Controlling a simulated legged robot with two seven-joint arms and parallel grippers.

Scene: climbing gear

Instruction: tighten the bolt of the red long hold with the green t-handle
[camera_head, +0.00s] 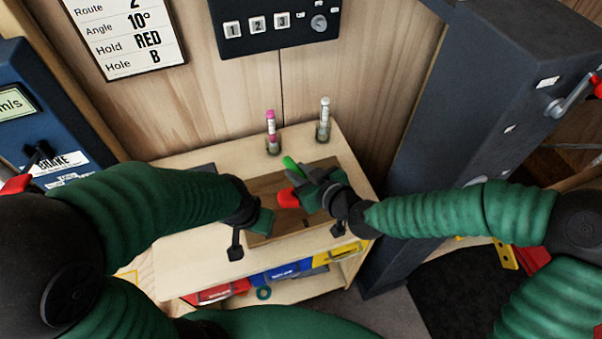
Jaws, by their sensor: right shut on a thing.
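The red long hold (288,198) lies on a brown wooden board on the bench, partly hidden by my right gripper. The green t-handle (290,163) shows as a bright green end at my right gripper (306,178), which is shut on it just above and beside the hold. My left gripper (262,222) is low over the board's left part, left of the hold; its fingers are mostly hidden, so its opening is unclear. The bolt is hidden from view.
The wooden board (266,186) lies on the pale bench (190,246). Two upright marker-like items, pink-topped (271,125) and white (324,115), stand at the back. Red (214,294), blue (282,272) and yellow (345,252) bins sit below. A dark column (440,130) bounds the right side.

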